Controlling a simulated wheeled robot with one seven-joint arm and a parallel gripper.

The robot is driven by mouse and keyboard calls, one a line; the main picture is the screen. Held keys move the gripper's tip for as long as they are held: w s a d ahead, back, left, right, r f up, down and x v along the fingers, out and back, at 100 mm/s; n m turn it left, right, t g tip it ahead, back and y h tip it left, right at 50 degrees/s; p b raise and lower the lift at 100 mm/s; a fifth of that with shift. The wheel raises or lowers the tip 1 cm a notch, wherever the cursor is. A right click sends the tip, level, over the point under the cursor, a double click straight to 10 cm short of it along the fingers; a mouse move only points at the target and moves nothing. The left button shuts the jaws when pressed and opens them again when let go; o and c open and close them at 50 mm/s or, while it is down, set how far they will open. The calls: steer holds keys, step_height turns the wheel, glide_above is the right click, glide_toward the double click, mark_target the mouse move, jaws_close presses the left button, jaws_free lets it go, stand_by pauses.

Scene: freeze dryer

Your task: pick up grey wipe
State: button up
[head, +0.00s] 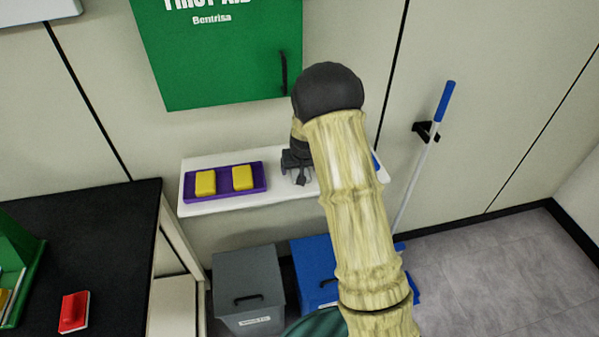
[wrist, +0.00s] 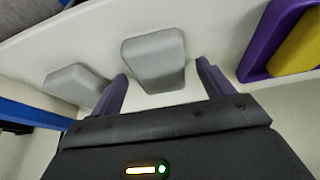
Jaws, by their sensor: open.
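Two grey wipes lie on the white shelf (head: 225,205). In the wrist view, one grey wipe (wrist: 154,58) is in front of my open fingers, roughly centred between their tips, and the other grey wipe (wrist: 76,84) is to the left, outside the left finger. My gripper (wrist: 162,70) is open and empty, with its fingertips close to the near end of the central wipe. I cannot tell whether they touch it. In the head view, my gripper (head: 300,178) is over the middle of the shelf, and my arm hides the wipes.
A purple tray (head: 225,196) with two yellow sponges (head: 205,183) is left of my gripper; its edge (wrist: 251,58) shows at right in the wrist view. A green first aid cabinet (head: 225,60) hangs above. Grey (head: 248,275) and blue (head: 312,262) bins stand below.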

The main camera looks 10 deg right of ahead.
steer(key=shift+f, duration=0.25)
stand_by(0.4)
steer(key=shift+c, duration=0.2)
steer(key=c, duration=1)
